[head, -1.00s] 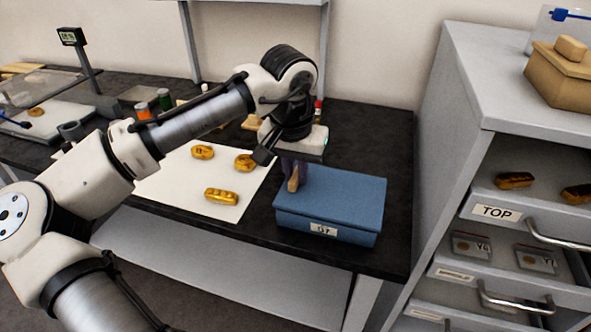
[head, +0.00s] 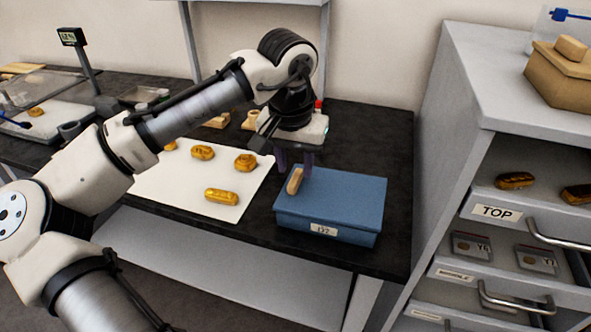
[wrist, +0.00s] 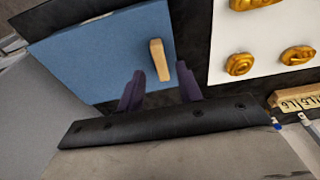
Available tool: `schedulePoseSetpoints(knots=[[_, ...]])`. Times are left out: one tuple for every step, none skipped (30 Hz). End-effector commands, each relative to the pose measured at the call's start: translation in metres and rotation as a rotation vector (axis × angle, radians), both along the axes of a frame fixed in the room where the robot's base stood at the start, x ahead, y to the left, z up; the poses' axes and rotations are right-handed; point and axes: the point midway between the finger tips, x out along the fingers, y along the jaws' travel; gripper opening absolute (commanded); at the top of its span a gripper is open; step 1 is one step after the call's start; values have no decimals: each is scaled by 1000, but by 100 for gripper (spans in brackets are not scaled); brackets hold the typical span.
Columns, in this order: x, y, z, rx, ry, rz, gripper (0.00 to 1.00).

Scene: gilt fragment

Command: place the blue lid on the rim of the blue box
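The blue lid (head: 345,193) lies flat on the blue box (head: 350,236) at the table's front right corner, and its edges look in line with the box walls. The box has a white label on its front. A wooden handle (head: 295,181) stands on the lid toward its left side. My gripper (head: 296,166) is above the handle, open and empty. In the wrist view, the two dark fingers of my gripper (wrist: 160,72) are spread apart, with the handle (wrist: 160,60) of the lid (wrist: 95,55) beyond and between them. The box's inside is hidden.
A white sheet (head: 160,188) with several gold pieces lies left of the box. A grey drawer cabinet (head: 460,90) stands to the right, with a tan lidded box (head: 560,75) on top. Dark table surface (head: 375,140) is clear behind the blue box.

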Motion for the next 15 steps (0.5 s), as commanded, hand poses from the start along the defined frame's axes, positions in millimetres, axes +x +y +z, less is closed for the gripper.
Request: schedulePoseSetpoints(knots=[[-1,0,11,-1,-3,0,36],[-2,0,18,-1,-4,0,36],[-3,1,27,-2,-4,0,36],[-4,1,33,-1,-2,-1,36],[-5,1,40,-2,-3,-1,36],[-6,2,48,-2,-3,-1,36],[-7,2,54,-2,-3,-1,36],[-8,2,60,0,-2,-1,36],[-9,3,67,-1,-2,-1,36],[-10,3,72,0,-1,-2,36],[-11,3,76,0,-2,-2,36],[-11,3,82,0,-2,-1,36],[-12,4,85,1,-1,-1,36],[-12,4,87,1,-1,-1,36],[-13,4,90,1,-1,-1,36]])
